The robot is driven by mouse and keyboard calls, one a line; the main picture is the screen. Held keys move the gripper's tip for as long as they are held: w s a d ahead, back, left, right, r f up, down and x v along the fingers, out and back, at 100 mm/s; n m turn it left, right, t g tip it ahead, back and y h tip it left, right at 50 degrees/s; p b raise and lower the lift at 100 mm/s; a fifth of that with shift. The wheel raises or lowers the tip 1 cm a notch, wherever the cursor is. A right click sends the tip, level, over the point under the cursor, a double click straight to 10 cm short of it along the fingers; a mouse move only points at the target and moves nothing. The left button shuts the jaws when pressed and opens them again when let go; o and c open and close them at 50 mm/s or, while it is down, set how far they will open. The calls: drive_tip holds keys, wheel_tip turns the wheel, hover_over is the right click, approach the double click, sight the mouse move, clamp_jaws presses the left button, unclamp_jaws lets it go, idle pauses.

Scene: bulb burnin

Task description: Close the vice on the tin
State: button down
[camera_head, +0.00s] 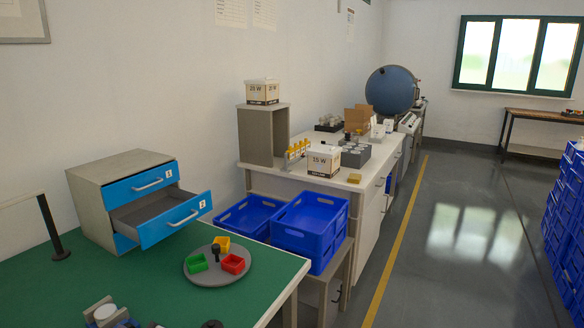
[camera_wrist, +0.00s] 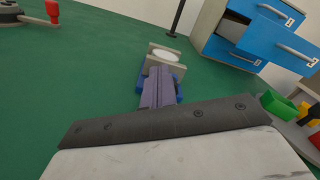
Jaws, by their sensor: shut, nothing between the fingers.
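The vice has pale grey jaws and a blue body. In the head view the vice (camera_head: 97,303) is cut off by the bottom edge; in the wrist view the vice (camera_wrist: 179,71) stands on the green bench top. The tin (camera_head: 105,312) is round with a white top and sits between the jaws; it also shows in the wrist view (camera_wrist: 166,56). I cannot tell whether both jaws touch it. My gripper (camera_wrist: 160,72) is shut and empty, its fingers together, pointing toward the vice and hiding part of its blue body. Contact is unclear.
A drawer cabinet (camera_head: 120,165) with one blue-fronted drawer open stands at the back of the green bench. A round grey tray (camera_head: 203,278) holds green, yellow and red bins. A red-handled device (camera_wrist: 52,10) is at the wrist view's upper left. Open green surface lies between.

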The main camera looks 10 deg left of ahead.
drive_tip(key=shift+w+d+f+p, duration=0.35)
drive_tip(key=shift+w+f+p, duration=0.05)
drive_tip(key=shift+f, duration=0.15)
drive_tip(key=shift+s+r+p, duration=0.15)
drive_tip(key=shift+r+p, duration=0.25)
drive_tip(key=shift+p, duration=0.35)
drive_tip(key=shift+s+v, duration=0.1)
drive_tip(key=shift+v, duration=1.3)
drive_tip(key=shift+s+v, duration=0.15)
drive_tip(key=shift+v, duration=1.25)
drive_tip(key=shift+a+r, duration=0.15)
drive_tip(key=shift+r, duration=0.1)
